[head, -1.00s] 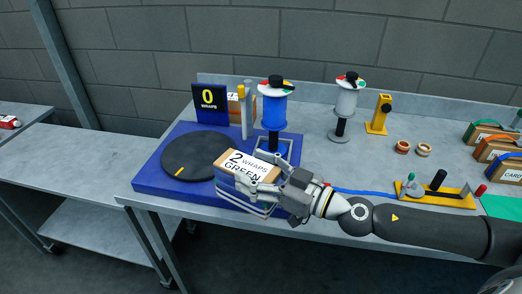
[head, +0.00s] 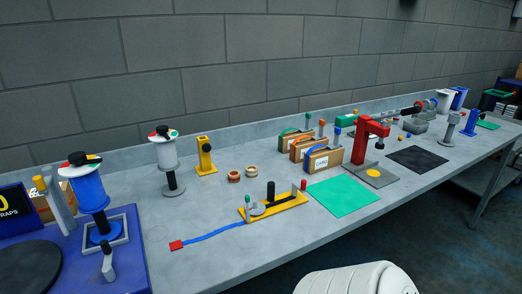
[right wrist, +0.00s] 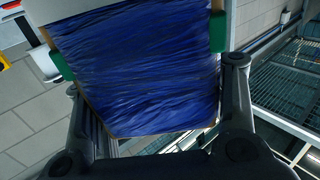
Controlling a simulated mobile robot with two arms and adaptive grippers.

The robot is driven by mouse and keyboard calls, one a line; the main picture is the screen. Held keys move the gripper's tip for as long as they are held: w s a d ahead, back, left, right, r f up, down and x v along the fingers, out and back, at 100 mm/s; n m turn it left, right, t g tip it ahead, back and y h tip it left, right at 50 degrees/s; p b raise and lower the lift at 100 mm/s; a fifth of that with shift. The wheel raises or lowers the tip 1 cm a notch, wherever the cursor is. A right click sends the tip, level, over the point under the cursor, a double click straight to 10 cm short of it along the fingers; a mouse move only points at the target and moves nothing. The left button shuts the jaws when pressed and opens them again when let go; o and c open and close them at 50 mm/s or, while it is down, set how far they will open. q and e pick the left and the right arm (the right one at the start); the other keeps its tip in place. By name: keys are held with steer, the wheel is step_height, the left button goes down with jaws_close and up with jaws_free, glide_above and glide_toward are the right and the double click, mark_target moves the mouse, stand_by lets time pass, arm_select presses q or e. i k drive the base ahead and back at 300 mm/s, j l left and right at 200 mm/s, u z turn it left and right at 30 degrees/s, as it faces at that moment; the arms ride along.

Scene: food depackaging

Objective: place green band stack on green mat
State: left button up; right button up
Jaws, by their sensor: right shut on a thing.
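The green mat (head: 342,195) lies flat and bare on the bench, right of centre in the head view. My right gripper (right wrist: 139,50) shows only in the right wrist view, shut on a box-like stack (right wrist: 140,85). The stack's near face is covered in wrinkled blue film, with tan edges. Green patches show at its two sides by the fingers; I cannot tell whether these are bands or finger pads. Its label is hidden. My left gripper is in neither current view.
Left of the mat stands a yellow fixture (head: 277,207) with upright posts. Behind it are handled cartons (head: 322,160), and right of them a red press (head: 362,140). A black mat (head: 418,159) lies further right. The blue wrapping station (head: 132,262) is at far left.

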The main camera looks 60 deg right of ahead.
mark_target(341, 192)
steer(key=k+l+u, duration=0.1)
steer(key=k+l, duration=0.25)
steer(key=l, duration=0.35)
steer(key=k+l+u, duration=0.1)
steer(key=k+l, duration=0.25)
steer(key=l, duration=0.35)
steer(key=k+l, duration=0.4)
steer(key=l, duration=0.25)
steer(key=k+l+u, duration=0.15)
steer(key=k+l, duration=0.25)
steer(key=l, duration=0.3)
steer(key=k+l+u, duration=0.1)
steer(key=k+l, duration=0.3)
steer(key=l, duration=0.2)
steer(key=k+l+u, duration=0.1)
steer(key=k+l, duration=0.35)
steer(key=l, duration=0.15)
steer(key=i+l, duration=0.1)
steer(key=l, duration=0.45)
steer(key=i+l, duration=0.1)
steer(key=i, duration=0.4)
